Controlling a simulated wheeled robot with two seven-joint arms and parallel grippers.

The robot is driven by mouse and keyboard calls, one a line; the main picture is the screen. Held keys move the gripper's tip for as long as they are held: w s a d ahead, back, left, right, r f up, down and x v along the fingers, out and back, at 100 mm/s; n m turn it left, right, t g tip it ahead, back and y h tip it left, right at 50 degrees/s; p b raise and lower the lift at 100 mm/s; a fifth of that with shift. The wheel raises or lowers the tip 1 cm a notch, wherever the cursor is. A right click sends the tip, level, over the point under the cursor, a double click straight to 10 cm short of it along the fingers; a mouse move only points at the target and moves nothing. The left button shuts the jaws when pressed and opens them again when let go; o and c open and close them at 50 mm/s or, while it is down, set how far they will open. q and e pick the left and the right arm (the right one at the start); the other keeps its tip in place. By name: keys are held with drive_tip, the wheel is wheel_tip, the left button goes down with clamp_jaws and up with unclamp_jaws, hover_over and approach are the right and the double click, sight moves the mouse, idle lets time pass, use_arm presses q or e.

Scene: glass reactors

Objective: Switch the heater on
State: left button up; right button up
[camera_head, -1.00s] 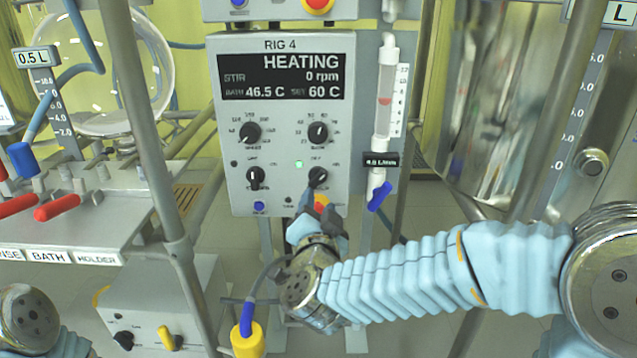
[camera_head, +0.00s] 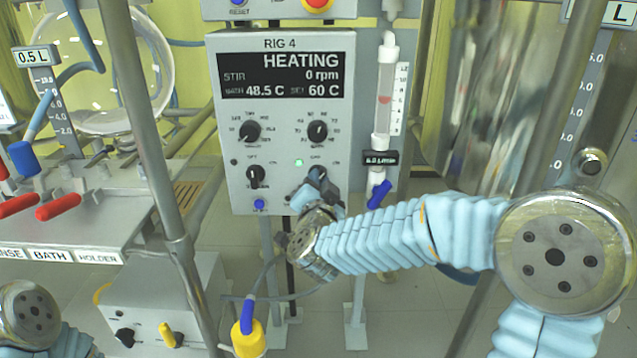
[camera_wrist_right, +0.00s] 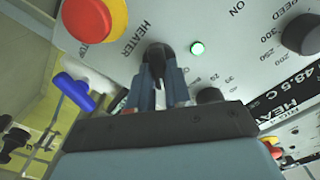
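The grey RIG 4 control box (camera_head: 220,110) stands in the middle of the head view. Its display (camera_head: 280,75) reads HEATING, 0 rpm, bath 48.5 C, set 60 C. The black heater knob (camera_wrist_right: 157,62) is at my right fingertips beside the HEATER label in the wrist view. A green lamp (camera_wrist_right: 197,47) beside it is lit; it also shows in the head view (camera_head: 299,162). My right gripper (camera_head: 318,188) reaches the box's lower right and partly covers the knob. Its fingers (camera_wrist_right: 160,88) are close together around the knob and look shut on it. My left gripper is out of view.
A red button on a yellow ring (camera_wrist_right: 95,18) is close to the fingers. Two upper dials (camera_head: 250,131) and a lower-left knob (camera_head: 256,177) share the panel. A flow tube (camera_head: 384,95) with a blue valve (camera_head: 379,194) stands right of the box. Metal posts (camera_head: 150,140) flank it.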

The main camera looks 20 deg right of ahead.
clamp_jaws()
drive_tip(key=m+b, duration=0.4)
drive_tip(key=b, duration=0.1)
drive_tip(key=o, duration=0.6)
unclamp_jaws()
drive_tip(key=shift+o, duration=0.2)
drive_tip(key=v, duration=1.3)
drive_tip(key=shift+s, duration=0.4)
